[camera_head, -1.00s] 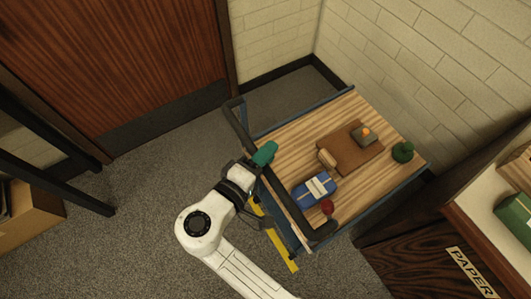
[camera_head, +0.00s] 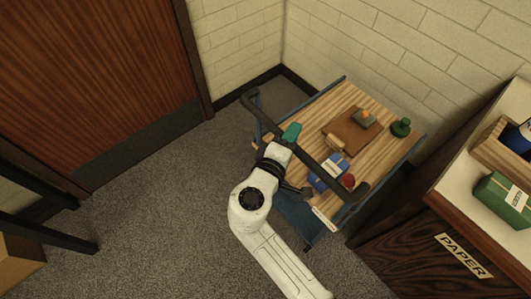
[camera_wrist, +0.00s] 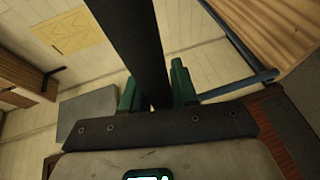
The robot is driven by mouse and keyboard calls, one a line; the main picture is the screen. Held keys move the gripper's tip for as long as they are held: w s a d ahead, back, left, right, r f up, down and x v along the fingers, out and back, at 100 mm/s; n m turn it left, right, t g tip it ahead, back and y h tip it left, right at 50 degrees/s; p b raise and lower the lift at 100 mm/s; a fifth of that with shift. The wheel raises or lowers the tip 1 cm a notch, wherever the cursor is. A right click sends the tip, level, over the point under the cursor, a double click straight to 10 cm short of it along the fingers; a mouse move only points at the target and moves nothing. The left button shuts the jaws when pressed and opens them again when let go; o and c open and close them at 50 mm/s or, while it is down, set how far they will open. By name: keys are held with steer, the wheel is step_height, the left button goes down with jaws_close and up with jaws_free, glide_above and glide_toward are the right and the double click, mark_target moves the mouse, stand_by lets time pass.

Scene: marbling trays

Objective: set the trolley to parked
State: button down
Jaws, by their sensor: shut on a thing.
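The trolley has a wooden-slat deck (camera_head: 310,113) with a blue frame and stands near the pale brick walls. Its dark handle bar (camera_head: 325,160) runs across the near side of the deck in the head view. My gripper (camera_head: 291,133), with teal fingers, is shut on this handle bar. In the wrist view the dark bar (camera_wrist: 138,40) passes between the green fingers of my gripper (camera_wrist: 155,88). A blue panel with a pale label (camera_head: 322,218) shows on the trolley's near side. The wheels are mostly hidden.
On the deck are a brown board (camera_head: 352,132), a blue package (camera_head: 327,172), a red round item (camera_head: 348,181) and a green item (camera_head: 401,127). A cabinet marked PAPER (camera_head: 462,255) stands close at right. A wooden door (camera_head: 90,80) is at left. Grey floor (camera_head: 170,200) is clear.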

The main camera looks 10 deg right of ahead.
steer(key=w+d+b, duration=0.2)
steer(key=w+d, duration=0.5)
steer(key=d, duration=0.4)
steer(key=w+d+b, duration=0.2)
steer(key=w+d, duration=0.5)
steer(key=d, duration=0.4)
steer(key=shift+w+b, duration=0.4)
steer(key=shift+d, duration=0.1)
steer(key=c, duration=1.1)
jaws_free()
steer(key=shift+w+d, duration=0.15)
steer(key=shift+o, duration=0.7)
steer(key=v, duration=1.1)
